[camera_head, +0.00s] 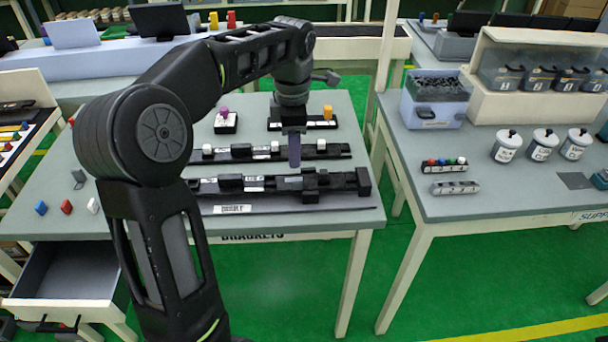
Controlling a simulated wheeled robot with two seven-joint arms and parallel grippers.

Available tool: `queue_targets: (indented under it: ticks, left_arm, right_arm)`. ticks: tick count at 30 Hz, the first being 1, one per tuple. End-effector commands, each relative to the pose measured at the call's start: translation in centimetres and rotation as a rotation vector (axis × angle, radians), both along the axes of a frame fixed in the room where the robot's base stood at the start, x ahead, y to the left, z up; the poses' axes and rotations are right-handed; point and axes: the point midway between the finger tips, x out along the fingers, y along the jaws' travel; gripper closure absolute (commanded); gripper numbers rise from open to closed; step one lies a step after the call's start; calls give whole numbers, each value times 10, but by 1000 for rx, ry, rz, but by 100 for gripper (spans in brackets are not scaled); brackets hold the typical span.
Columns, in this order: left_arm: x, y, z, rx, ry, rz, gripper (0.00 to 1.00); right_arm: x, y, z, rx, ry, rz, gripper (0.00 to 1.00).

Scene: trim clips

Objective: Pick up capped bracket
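Brackets lie in two long black rails on the grey table marked "BRACKETS" (300,219). The rear rail (240,156) carries black pieces with small white caps, including a left white cap (208,149), a middle one (275,146) and a right one (321,144). The front rail (340,188) holds black blocks and shows no white caps. I cannot tell which piece is the capped bracket. My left gripper (294,160) points down over the rear rail, between the middle and right caps. Its fingers overlap from this angle, hiding their gap and any contact. My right gripper is out of view.
A purple-topped white block (225,121) and a yellow piece (328,112) stand behind the rails. Red and blue blocks lie at the left, above an open drawer (68,278). A gap separates the tables.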

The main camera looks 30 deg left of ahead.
Motion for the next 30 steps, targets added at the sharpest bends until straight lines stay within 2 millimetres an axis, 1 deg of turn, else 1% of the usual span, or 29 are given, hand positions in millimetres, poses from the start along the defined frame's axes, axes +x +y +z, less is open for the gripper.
queue_targets:
  ticks: [7, 12, 15, 25, 28, 30]
  left_arm:
    - [0, -1, -4, -2, 2, -3, 60]
    - [0, -1, -21, -2, 5, -4, 60]
    - [0, -1, -28, -2, 3, -5, 60]
    - [0, -1, -30, -2, 2, -5, 60]
    - [-1, -1, -39, -2, 5, -5, 60]
    - [-1, -1, -49, -2, 6, -4, 60]
  right_arm:
    - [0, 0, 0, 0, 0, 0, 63]
    - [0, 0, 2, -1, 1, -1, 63]
    - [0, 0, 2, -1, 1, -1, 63]
    - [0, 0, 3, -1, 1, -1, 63]
    - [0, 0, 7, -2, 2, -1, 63]
    - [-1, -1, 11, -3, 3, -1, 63]
